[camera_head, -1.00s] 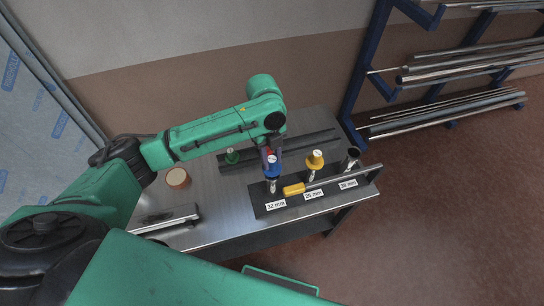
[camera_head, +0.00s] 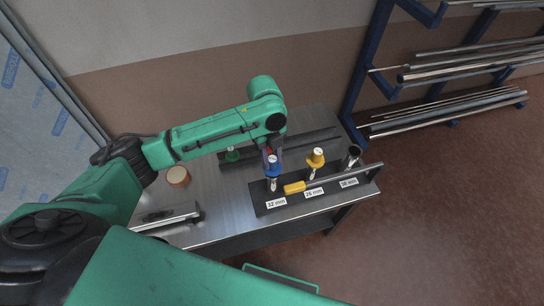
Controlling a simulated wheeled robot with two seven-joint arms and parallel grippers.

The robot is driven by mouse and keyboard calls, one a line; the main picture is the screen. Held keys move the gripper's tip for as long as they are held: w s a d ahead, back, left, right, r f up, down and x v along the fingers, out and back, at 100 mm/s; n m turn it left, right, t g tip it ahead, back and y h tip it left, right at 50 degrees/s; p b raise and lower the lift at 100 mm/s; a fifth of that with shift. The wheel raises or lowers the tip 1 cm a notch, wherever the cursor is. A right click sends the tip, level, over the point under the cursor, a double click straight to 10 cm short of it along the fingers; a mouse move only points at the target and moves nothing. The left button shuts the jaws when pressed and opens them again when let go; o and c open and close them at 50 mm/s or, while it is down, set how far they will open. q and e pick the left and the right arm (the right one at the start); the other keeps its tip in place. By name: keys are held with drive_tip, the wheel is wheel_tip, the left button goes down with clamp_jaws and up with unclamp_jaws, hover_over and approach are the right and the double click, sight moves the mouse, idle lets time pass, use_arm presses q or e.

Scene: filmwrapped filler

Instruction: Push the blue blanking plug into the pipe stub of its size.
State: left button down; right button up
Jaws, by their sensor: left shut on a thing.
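The blue blanking plug (camera_head: 273,168) is at the top of the pipe stub (camera_head: 272,184) labelled 32 mm, at the left end of the dark stub block (camera_head: 259,209). My left gripper (camera_head: 271,153) points down from above and is shut on the blue plug. The plug is in line with the stub and looks upright. I cannot tell how deep it sits, because the picture is small there. The middle stub, labelled 26 mm, carries a yellow plug (camera_head: 316,158). The right stub (camera_head: 354,152), labelled 38 mm, has a dark open top. My right gripper is out of view.
A green plug (camera_head: 232,154) stands on a dark strip behind. A round tan-topped item (camera_head: 178,177) and a metal bar (camera_head: 170,219) lie left. A pipe rack stands right.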

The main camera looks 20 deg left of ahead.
use_arm(q)
drive_tip(key=shift+f+b, duration=0.4)
drive_tip(key=shift+f, duration=0.7)
unclamp_jaws()
wheel_tip(320, 180, up, 8)
drive_tip(key=p, duration=0.9)
drive_tip(key=shift+r, duration=0.15)
